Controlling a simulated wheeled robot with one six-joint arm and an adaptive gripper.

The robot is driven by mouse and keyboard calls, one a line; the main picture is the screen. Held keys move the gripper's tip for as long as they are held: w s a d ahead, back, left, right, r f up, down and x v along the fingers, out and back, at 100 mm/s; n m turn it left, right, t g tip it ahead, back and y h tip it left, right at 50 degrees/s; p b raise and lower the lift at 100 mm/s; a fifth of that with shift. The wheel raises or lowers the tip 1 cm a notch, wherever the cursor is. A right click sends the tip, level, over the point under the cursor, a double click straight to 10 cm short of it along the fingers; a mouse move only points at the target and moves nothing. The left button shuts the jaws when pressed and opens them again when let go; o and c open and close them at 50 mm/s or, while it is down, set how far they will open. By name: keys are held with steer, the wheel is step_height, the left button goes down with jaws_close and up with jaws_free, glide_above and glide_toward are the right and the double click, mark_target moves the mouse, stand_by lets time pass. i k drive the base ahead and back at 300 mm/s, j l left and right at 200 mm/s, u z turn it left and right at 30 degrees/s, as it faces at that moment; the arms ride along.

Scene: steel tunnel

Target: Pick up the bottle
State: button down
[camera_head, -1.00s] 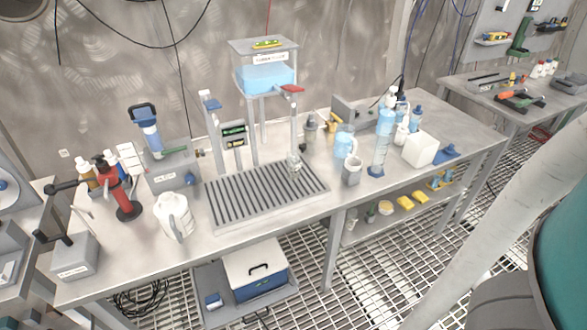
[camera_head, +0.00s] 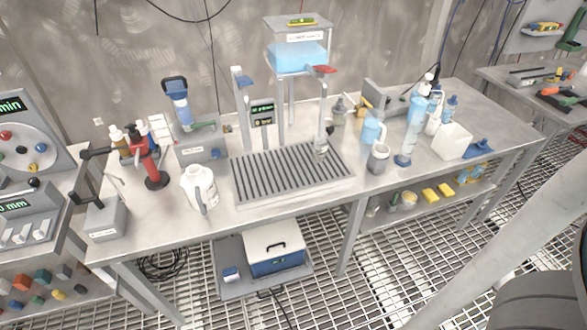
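Several bottle-like containers stand on the steel bench, and I cannot tell which one the task means. A white jug with a handle (camera_head: 199,190) stands left of the slatted drain tray (camera_head: 290,172). A light blue bottle (camera_head: 373,128) stands right of the tray, behind a grey cup (camera_head: 378,158). My gripper is not in view.
A red clamp-like tool (camera_head: 147,160) and a grey box (camera_head: 105,218) stand at the bench's left. A white square container (camera_head: 453,141) is at the right. A cooler (camera_head: 273,250) sits below. A pale slanted bar crosses the lower right. Grating floor lies in front.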

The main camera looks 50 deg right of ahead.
mark_target(320, 147)
steer(key=z, duration=0.35)
steer(key=j+z, duration=0.15)
steer(key=z, duration=0.55)
steer(key=k+j, duration=0.05)
